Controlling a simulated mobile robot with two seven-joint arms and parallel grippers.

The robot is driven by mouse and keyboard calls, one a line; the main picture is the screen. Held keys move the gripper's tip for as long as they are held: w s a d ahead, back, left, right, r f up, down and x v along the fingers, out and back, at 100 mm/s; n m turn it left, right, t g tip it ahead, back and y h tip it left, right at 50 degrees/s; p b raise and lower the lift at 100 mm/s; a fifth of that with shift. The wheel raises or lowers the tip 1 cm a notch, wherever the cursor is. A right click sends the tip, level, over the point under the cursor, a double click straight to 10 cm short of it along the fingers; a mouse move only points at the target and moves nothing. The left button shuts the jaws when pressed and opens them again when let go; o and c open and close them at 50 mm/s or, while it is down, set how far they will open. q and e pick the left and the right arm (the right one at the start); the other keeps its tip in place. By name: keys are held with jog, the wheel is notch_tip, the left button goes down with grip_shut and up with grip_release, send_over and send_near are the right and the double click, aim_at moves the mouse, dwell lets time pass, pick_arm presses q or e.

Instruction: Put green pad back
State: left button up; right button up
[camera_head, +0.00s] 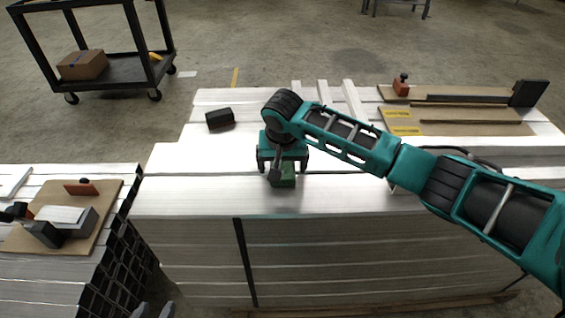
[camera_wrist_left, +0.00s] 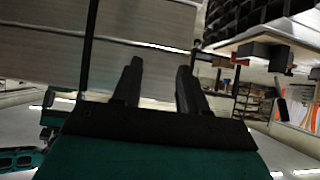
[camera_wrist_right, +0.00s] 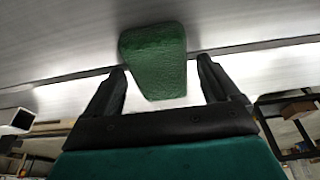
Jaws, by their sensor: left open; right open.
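The green pad (camera_head: 286,177) is a small block on the white aluminium stack (camera_head: 350,199), near its front edge. My right gripper (camera_head: 282,171) is over it, pointing down and partly hiding it. In the right wrist view the pad (camera_wrist_right: 155,58) shows at and beyond the tips of my open right fingers (camera_wrist_right: 158,78), with gaps at both sides; I cannot tell whether they touch it. My left gripper (camera_head: 154,309) shows only as fingertips at the bottom edge. In the left wrist view it is open and empty (camera_wrist_left: 160,68), facing the stack's side.
A brown board (camera_head: 470,131) with yellow labels lies at the back right. A black block (camera_head: 220,118) lies on the stack's back left. Another board (camera_head: 107,204) with dark blocks and an orange-handled tool lies on the left stack. A black cart (camera_head: 118,70) stands behind.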

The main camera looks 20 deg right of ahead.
pick_arm(q)
jog(key=shift+f, duration=0.1)
pick_arm(e)
jog(key=shift+r, duration=0.15)
pick_arm(q)
jog(key=shift+s+a+r+y+p, duration=0.35)
jog(key=shift+a+r+p, duration=0.25)
jog(key=shift+p, duration=0.65)
pick_arm(e)
jog(key=v, duration=1.2)
jog(key=shift+s, duration=0.1)
